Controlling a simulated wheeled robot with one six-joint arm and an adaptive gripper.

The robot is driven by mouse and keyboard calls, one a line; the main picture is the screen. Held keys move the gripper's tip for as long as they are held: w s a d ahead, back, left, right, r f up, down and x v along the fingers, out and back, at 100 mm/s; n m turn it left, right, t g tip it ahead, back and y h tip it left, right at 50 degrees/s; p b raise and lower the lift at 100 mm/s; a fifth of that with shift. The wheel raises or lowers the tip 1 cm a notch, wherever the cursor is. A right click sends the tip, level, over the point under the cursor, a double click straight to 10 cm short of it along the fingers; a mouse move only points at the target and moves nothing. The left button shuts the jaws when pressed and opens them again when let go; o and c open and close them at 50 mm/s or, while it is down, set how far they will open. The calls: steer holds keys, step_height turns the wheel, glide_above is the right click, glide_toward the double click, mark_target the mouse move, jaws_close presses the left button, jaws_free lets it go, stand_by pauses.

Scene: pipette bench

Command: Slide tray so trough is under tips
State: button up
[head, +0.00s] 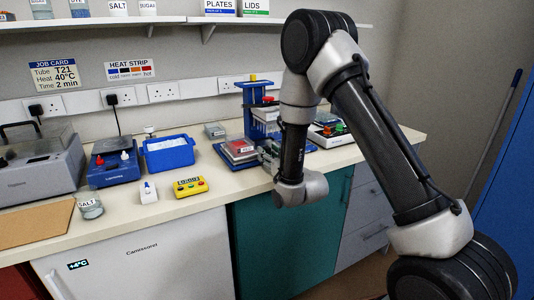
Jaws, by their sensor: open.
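A blue pipetting stand (247,96) stands on the bench right of centre, with a grey and white head block (263,128) on its column. Low at its front left is a tray (238,157) on a blue base, carrying a red-topped piece (239,146) that may be the trough. This piece sits left of the head block, not visibly beneath it. The tips are too small or hidden to make out. My gripper (272,156) is open, close to the right side of the tray and partly hidden by my wrist. I cannot tell whether it touches the tray.
Left of the stand are a blue tub (168,153), a small grey box (214,130), a yellow device (190,186) and a white switch box (148,192). The bench's front strip near the tray is clear.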

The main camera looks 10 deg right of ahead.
steer(key=shift+x, duration=0.95)
jaws_close()
steer(key=w+d, duration=0.1)
steer(key=d, duration=0.3)
steer(key=w+d, duration=0.1)
steer(key=d, duration=0.3)
steer(key=w+d, duration=0.2)
steer(key=d, duration=0.2)
steer(key=shift+d, duration=0.2)
jaws_free()
steer(key=shift+d, duration=0.15)
steer(key=v, duration=1.2)
